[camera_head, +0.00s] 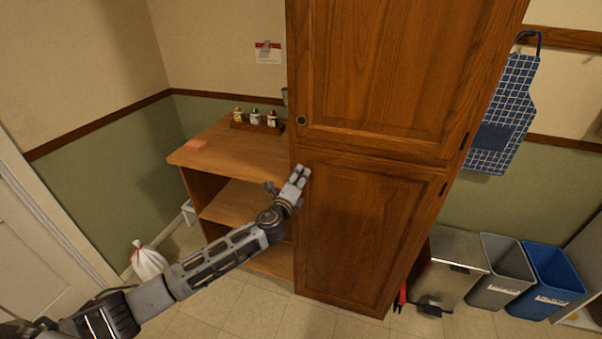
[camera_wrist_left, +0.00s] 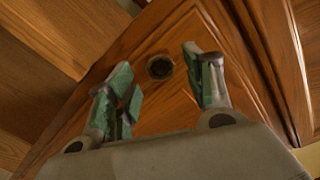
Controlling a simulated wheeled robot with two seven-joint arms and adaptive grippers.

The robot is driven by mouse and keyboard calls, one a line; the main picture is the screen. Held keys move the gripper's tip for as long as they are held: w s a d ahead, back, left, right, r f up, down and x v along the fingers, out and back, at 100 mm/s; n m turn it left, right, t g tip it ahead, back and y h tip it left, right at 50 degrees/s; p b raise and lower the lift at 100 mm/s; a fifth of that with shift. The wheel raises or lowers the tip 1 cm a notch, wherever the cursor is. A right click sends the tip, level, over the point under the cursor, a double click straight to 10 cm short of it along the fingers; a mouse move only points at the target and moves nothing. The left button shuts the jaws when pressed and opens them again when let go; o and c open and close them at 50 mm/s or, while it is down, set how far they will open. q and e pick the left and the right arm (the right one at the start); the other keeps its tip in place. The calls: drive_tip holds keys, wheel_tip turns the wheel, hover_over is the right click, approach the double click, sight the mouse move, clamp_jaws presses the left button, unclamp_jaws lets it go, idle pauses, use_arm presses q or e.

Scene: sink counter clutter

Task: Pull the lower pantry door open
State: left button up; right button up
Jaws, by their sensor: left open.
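The lower pantry door (camera_head: 350,230) is a brown wooden panel below the upper pantry door (camera_head: 390,70), and it looks shut. My left gripper (camera_head: 302,170) is at the upper left corner of the lower door. In the left wrist view my left gripper (camera_wrist_left: 160,85) is open, with its two fingers apart. A dark round knob (camera_wrist_left: 160,67) shows between and just beyond the fingertips. The gripper is not closed on it. In the head view the gripper hides the lower knob. The upper door's knob (camera_head: 301,120) is in plain view. My right gripper is not in view.
A wooden shelf unit (camera_head: 225,148) with several small bottles in a rack (camera_head: 255,124) stands left of the pantry. A steel bin (camera_head: 452,265), a grey bin (camera_head: 503,270) and a blue bin (camera_head: 550,278) stand at right. Tiled floor (camera_head: 250,312) in front is clear.

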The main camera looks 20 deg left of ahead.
use_arm(q)
drive_tip(key=shift+w, duration=1.85)
clamp_jaws()
